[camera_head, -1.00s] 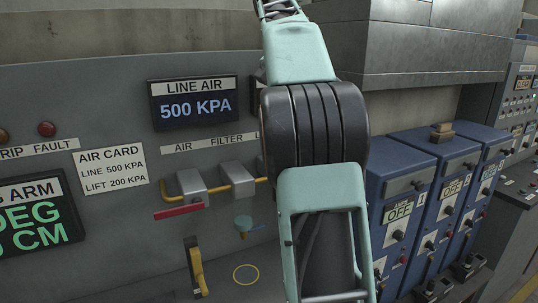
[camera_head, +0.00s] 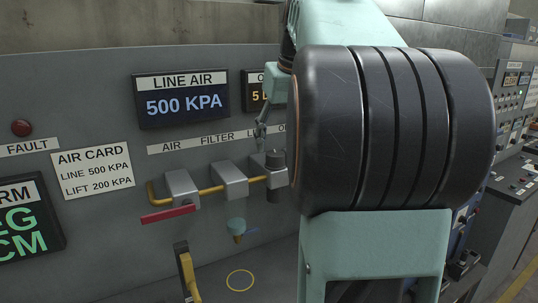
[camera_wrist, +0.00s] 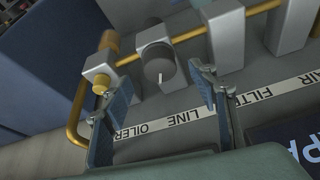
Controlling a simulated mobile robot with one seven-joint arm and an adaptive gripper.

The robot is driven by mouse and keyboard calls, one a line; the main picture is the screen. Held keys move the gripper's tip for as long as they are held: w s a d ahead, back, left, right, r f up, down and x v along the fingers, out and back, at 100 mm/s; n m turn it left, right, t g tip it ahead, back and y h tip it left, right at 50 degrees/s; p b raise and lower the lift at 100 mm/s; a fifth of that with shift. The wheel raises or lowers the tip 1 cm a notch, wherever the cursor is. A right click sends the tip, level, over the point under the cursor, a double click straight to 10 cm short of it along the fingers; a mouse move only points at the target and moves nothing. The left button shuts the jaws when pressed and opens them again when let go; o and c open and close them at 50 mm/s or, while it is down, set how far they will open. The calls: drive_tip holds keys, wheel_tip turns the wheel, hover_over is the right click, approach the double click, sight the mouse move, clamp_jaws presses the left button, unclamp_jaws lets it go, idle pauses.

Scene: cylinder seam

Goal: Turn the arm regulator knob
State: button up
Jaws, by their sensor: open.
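A dark round knob (camera_wrist: 158,68) with a short white mark on its face sits on a grey block on the yellow pipe, by a strip lettered LINE. I cannot read an ARM label on it. In the head view the dark knob (camera_head: 274,159) shows just below my gripper (camera_head: 262,128), partly beside my large arm joint. In the wrist view my gripper (camera_wrist: 160,82) is open and empty, one blue-padded finger either side of the knob in the picture. Whether a finger touches it I cannot tell.
The yellow pipe (camera_wrist: 185,37) carries grey blocks and a brass fitting (camera_wrist: 101,83) by the OILER label. A red lever (camera_head: 168,214), a teal-topped fitting (camera_head: 237,227) and a yellow handle (camera_head: 188,272) are left and below. The LINE AIR display (camera_head: 181,98) reads 500 KPA.

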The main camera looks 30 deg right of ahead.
sight(275, 153)
drive_tip(key=shift+x, duration=2.1)
drive_tip(key=shift+c, duration=0.6)
drive_tip(key=c, duration=1)
